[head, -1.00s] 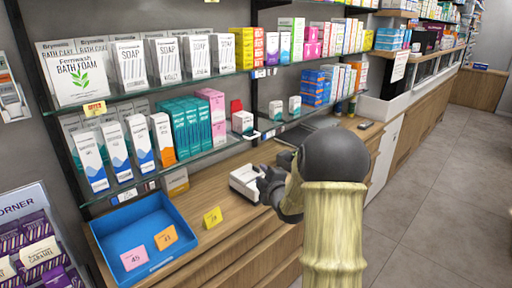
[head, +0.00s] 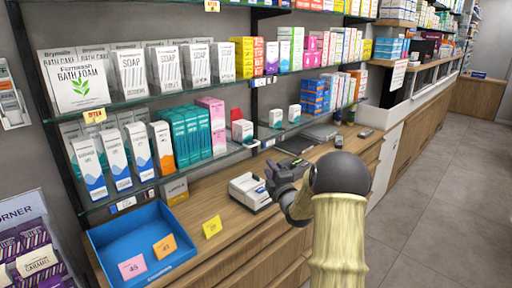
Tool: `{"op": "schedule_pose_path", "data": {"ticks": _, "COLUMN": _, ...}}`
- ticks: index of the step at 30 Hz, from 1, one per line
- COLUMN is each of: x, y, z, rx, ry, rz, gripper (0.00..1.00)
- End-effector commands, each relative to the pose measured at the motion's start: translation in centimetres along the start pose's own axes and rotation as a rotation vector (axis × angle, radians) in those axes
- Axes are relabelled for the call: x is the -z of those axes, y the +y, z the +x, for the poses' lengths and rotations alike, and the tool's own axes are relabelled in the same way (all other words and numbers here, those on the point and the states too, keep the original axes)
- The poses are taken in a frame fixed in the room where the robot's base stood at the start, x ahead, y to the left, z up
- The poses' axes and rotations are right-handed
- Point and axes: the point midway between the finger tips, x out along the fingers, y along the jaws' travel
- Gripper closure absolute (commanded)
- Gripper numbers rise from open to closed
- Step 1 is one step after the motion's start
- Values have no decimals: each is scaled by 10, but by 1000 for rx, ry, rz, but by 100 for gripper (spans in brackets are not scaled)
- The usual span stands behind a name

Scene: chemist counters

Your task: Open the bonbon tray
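I cannot tell for certain which thing is the bonbon tray. My dark grey gripper (head: 276,172) is above the counter, just right of and behind the white device. My arm hides part of the counter and its front. Whether the fingers are apart is too small to tell, and I see nothing held.
Glass shelves (head: 165,180) with soap and medicine boxes run above the counter. A yellow tag (head: 212,227) lies between the tray and the device. A rack of purple caramel packets (head: 38,262) stands at far left. The floor (head: 440,205) at right is clear.

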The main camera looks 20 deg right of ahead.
Motion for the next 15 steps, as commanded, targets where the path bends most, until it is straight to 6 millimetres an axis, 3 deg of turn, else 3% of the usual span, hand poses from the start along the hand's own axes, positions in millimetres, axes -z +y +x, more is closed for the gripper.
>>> {"op": "schedule_pose_path", "data": {"ticks": 15, "x": 0, "y": 2, "z": 75, "rx": 0, "ry": -1, "rz": 0, "gripper": 69}}
